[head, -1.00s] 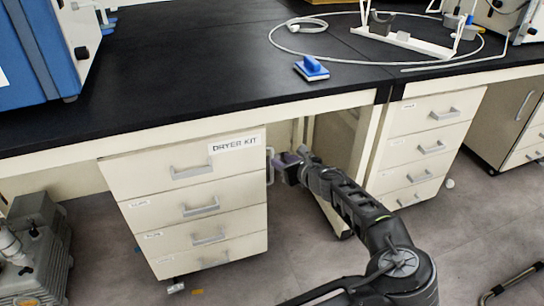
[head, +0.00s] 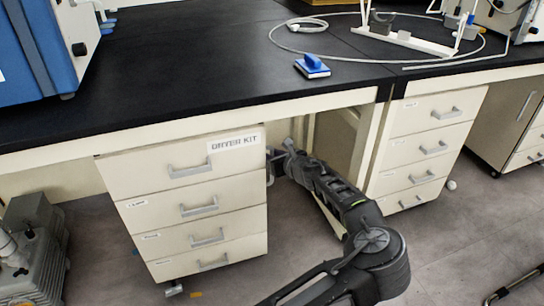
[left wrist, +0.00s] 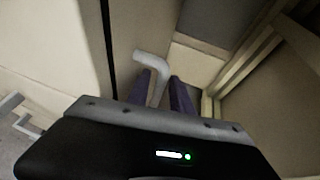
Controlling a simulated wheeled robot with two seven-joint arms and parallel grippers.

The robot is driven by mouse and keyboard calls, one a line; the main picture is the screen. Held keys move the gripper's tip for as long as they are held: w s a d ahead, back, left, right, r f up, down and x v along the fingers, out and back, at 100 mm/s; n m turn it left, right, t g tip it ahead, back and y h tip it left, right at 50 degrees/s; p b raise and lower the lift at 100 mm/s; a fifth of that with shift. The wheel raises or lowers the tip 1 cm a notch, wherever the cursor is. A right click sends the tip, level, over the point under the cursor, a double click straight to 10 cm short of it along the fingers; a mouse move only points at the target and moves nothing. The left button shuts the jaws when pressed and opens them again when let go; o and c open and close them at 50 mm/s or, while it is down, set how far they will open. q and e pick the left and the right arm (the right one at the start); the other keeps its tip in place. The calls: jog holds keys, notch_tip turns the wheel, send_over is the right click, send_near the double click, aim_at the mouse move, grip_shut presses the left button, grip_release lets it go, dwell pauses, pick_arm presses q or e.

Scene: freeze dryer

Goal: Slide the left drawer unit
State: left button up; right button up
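The left drawer unit (head: 186,215) is a cream cabinet with several drawers and a "DRYER KIT" label, under the black bench. A grey handle (left wrist: 150,62) stands on its side panel and shows between my fingers in the left wrist view. My left gripper (head: 274,160) is at the unit's right side in the head view, its tips partly hidden. In the left wrist view my left gripper (left wrist: 161,88) has its two purple fingers close on either side of the handle, shut on it. My right gripper is not in view.
Another drawer cabinet (head: 424,150) stands to the right, beyond an open knee space and a bench leg. A grey pump (head: 35,250) sits on the floor at the left. The black bench top (head: 200,70) overhangs the unit.

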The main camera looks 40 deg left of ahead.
pick_arm(q)
grip_shut()
dwell(1.1)
